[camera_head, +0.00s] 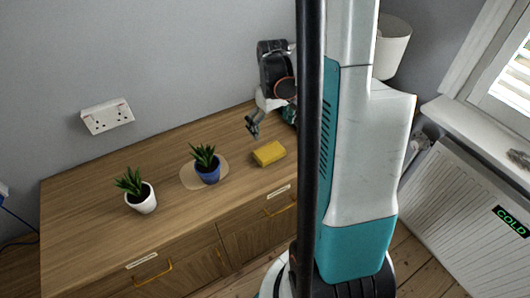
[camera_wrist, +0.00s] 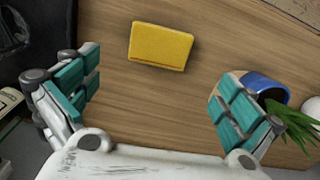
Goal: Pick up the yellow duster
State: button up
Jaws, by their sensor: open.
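The yellow duster (camera_head: 269,153) is a small flat block lying on the wooden cabinet top, right of the blue-potted plant in the head view. In the wrist view the duster (camera_wrist: 161,46) lies in the upper middle, beyond my fingertips and between their lines. My gripper (camera_head: 253,126) is above the cabinet top, just behind and left of the duster in the head view. In the wrist view my gripper (camera_wrist: 160,95) has its teal-padded fingers wide apart with nothing between them.
A blue-potted plant (camera_head: 207,170) stands on a round mat (camera_head: 188,178) near the duster. A white-potted plant (camera_head: 143,199) stands further left on the cabinet (camera_head: 90,230). A white bin-like container (camera_head: 391,48) is at the back right. The wall is behind the cabinet.

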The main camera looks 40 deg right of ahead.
aim_at(271, 151)
notch_tip(271, 151, down, 11)
jog(key=b, duration=0.4)
jog(key=shift+w+f, duration=0.1)
jog(key=shift+f, duration=0.05)
jog(key=shift+c, duration=0.6)
jog(key=c, duration=0.7)
